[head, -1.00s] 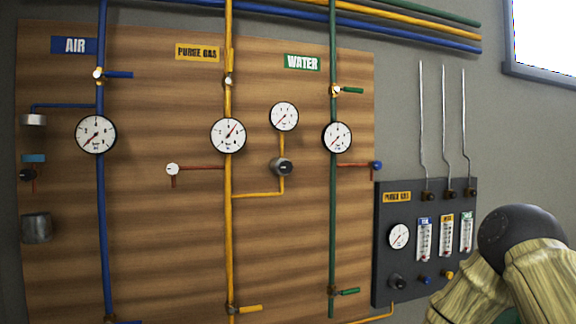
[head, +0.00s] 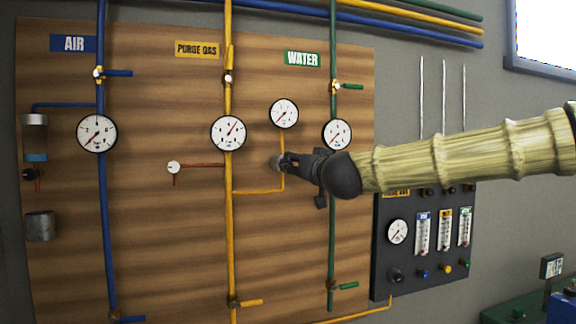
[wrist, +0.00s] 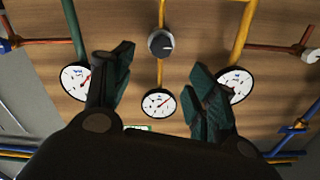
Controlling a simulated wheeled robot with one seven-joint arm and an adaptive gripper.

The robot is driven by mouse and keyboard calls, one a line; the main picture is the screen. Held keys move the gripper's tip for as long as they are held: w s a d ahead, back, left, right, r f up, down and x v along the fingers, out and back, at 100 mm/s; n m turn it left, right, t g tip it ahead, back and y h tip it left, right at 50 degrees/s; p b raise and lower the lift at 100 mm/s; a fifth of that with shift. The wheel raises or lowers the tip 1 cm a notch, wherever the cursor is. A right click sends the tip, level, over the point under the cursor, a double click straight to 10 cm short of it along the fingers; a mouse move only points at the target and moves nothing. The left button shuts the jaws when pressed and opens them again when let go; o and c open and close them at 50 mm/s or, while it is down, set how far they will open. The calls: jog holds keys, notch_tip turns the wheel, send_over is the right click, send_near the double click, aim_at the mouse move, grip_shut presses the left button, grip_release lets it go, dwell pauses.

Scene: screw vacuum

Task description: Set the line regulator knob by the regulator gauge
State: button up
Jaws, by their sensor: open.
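The line regulator knob (head: 276,163) is a dark round knob on the yellow branch pipe of the wooden panel. In the head view my gripper (head: 287,162) is in front of it and partly hides it. In the wrist view the knob (wrist: 161,43) shows whole, with a pale mark on its right side. My gripper (wrist: 162,62) is open and empty, its fingers spread to either side of the knob's line; contact is not visible. The regulator gauge (head: 284,113) is a white dial above the knob, its red needle toward the lower left. It also shows in the wrist view (wrist: 159,103).
The purge gas gauge (head: 228,133) and water gauge (head: 336,134) flank the branch. My arm passes in front of the dark flowmeter panel (head: 384,270) and the green water pipe (head: 332,250).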

aim_at(287, 163)
jog(key=shift+p+x, duration=2.3)
jog(key=shift+x, duration=3.1)
jog(key=shift+a+f, duration=0.1)
jog(key=shift+c, duration=0.2)
jog(key=c, duration=1)
